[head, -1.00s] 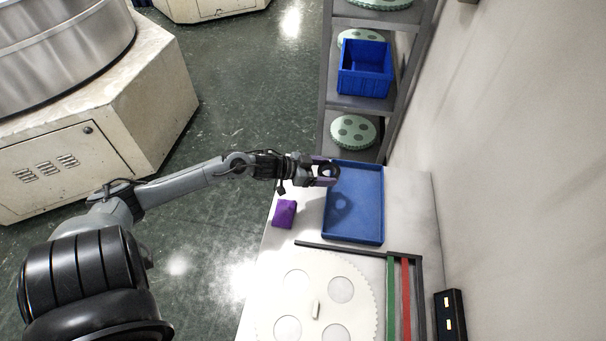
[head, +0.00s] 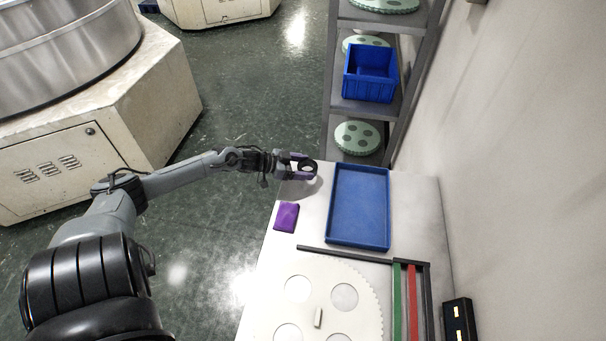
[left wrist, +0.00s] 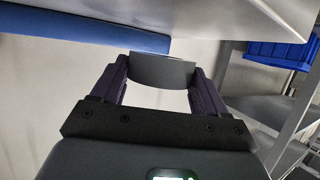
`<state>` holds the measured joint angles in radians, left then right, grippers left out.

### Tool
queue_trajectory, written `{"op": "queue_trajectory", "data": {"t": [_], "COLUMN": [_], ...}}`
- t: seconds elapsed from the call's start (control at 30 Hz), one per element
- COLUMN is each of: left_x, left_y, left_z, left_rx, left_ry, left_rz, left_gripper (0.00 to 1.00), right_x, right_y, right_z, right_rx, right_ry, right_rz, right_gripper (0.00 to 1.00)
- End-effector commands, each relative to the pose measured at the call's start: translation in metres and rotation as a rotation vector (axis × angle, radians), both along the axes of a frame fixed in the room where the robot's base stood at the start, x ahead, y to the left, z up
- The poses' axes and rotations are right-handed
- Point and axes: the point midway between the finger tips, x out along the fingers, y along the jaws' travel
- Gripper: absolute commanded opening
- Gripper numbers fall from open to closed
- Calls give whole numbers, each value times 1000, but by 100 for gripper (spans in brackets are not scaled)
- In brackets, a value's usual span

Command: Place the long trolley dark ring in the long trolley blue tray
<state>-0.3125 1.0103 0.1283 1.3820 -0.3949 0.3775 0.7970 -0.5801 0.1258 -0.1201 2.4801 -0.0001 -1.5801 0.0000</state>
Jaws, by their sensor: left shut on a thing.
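My left gripper (head: 301,166) is shut on the dark ring (head: 314,170), holding it above the white trolley top, just left of the blue tray's far left corner. In the left wrist view, the dark ring (left wrist: 162,71) shows as a curved band between the fingers of my left gripper (left wrist: 162,78). The shallow blue tray (head: 358,244) lies empty on the trolley top; its blue edge (left wrist: 90,28) also shows at the upper left of the left wrist view. My right gripper is not in view.
A purple block (head: 286,217) lies left of the tray. A pale toothed disc (head: 318,290) with round holes and a dark frame with green and red strips (head: 411,300) are nearer. A shelf with a blue bin (head: 370,88) stands beyond, a wall at right.

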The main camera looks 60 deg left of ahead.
Motion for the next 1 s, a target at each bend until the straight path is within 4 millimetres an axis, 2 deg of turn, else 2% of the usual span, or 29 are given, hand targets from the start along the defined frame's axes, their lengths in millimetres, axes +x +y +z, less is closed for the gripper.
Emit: {"op": "queue_trajectory", "data": {"t": [0.1, 0.23, 0.67, 0.7, 0.87, 1.0], "left_x": [0, 1, 0, 0, 0, 0], "left_y": [0, 0, -1, -1, -1, -1], "left_z": [-16, -27, -34, -34, -34, -34], "left_rx": [-2, -2, 0, 0, 0, 0], "left_ry": [-2, -1, -1, 0, 1, 1], "left_rz": [0, 2, 0, -1, -1, -1], "left_gripper": [31, 31, 31, 77, 99, 99], "right_x": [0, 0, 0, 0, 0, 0], "right_y": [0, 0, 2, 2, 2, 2], "right_z": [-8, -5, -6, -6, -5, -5], "right_rx": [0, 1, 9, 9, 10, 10], "right_ry": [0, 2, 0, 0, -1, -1], "right_rz": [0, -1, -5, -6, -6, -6], "right_gripper": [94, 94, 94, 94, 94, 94]}}
